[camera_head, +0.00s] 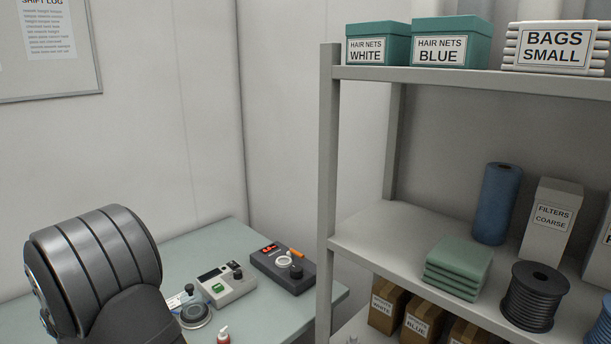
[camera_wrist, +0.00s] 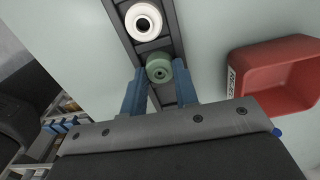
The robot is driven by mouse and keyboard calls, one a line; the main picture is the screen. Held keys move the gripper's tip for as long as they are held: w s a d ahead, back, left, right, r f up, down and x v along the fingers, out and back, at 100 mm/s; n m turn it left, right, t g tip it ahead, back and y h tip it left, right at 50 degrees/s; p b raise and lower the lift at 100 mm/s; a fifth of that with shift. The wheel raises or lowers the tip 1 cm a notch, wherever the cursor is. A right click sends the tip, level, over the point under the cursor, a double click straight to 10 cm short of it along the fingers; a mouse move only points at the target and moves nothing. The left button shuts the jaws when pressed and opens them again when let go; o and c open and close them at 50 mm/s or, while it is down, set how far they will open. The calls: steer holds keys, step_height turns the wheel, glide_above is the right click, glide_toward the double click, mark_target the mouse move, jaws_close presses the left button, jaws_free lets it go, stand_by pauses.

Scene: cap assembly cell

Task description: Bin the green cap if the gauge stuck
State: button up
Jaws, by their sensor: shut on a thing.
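In the wrist view, my gripper (camera_wrist: 159,72) has its two blue fingers on either side of the green cap (camera_wrist: 159,66), shut on it. In the head view, a white ring and an orange handle (camera_head: 297,254) sit on a dark device (camera_head: 292,272) with a red display. I cannot tell for sure which item is the gauge. My gripper and the cap are hidden there.
A white round piece (camera_wrist: 143,22) sits on the track just beyond the green cap. In the head view, a light device (camera_head: 234,289) with a green button and a round grey piece (camera_head: 195,315) stand on the pale table. A shelf rack (camera_head: 328,180) rises at the right.

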steer(key=shift+r, duration=2.5)
steer(key=w+d+r+m, duration=0.2)
steer(key=w+r, duration=0.1)
steer(key=w, duration=0.5)
steer(key=w+d+r+m, duration=0.2)
steer(key=w+d+r, duration=0.1)
steer(key=w, duration=0.5)
steer(key=s+a+f, duration=0.1)
steer(key=a+f, duration=0.1)
steer(key=a, duration=0.1)
steer(key=s+a+f, duration=0.1)
steer(key=a+f, duration=0.1)
steer(key=a, duration=0.2)
steer(key=s+a+f, duration=0.1)
steer(key=a+f, duration=0.1)
steer(key=a, duration=0.2)
steer(key=shift+s+f, duration=0.25)
steer(key=shift+s, duration=0.1)
steer(key=shift+f, duration=2)
